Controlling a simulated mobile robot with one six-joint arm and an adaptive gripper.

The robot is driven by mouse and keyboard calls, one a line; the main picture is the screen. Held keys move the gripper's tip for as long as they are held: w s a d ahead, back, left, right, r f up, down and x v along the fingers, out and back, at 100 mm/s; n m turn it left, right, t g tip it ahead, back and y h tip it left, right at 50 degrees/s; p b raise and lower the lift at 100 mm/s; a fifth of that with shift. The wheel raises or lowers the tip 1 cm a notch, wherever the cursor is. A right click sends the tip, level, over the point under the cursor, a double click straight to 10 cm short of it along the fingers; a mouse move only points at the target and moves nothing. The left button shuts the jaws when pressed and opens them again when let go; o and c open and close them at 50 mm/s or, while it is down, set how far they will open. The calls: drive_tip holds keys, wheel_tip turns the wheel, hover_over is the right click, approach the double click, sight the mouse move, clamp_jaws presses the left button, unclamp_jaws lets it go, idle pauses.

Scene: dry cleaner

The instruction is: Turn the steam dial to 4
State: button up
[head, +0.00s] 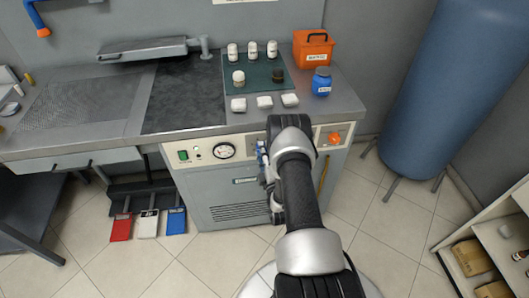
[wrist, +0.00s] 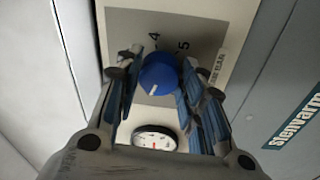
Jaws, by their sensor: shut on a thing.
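The blue steam dial (wrist: 158,74) sits on a light panel in the wrist view, between the two fingers of my gripper (wrist: 160,82), which is shut on it. The dial's short white mark is on its lower side, turned away from the printed 4 (wrist: 153,36) and 5 (wrist: 183,45) above it. My fingers hide other parts of the scale.
A round gauge (wrist: 155,138) is beside the dial; it also shows in the head view (head: 223,150). A green switch (head: 184,155) is further left. An orange knob (head: 334,138) is to the right. Bottles and white pads stand on the worktop above. A blue tank (head: 425,85) stands right.

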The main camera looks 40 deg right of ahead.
drive_tip(key=m+g, duration=0.1)
drive_tip(key=m, duration=0.9)
drive_tip(key=m+g+h+p, duration=0.1)
drive_tip(key=m, duration=2)
drive_tip(key=shift+w+a+r+g+h, duration=0.15)
drive_tip(key=shift+w+a+g+h, duration=0.15)
drive_tip(key=shift+a+g, duration=0.1)
drive_tip(key=o, duration=1)
drive_tip(key=shift+o, duration=0.2)
drive_tip(key=shift+s, duration=0.1)
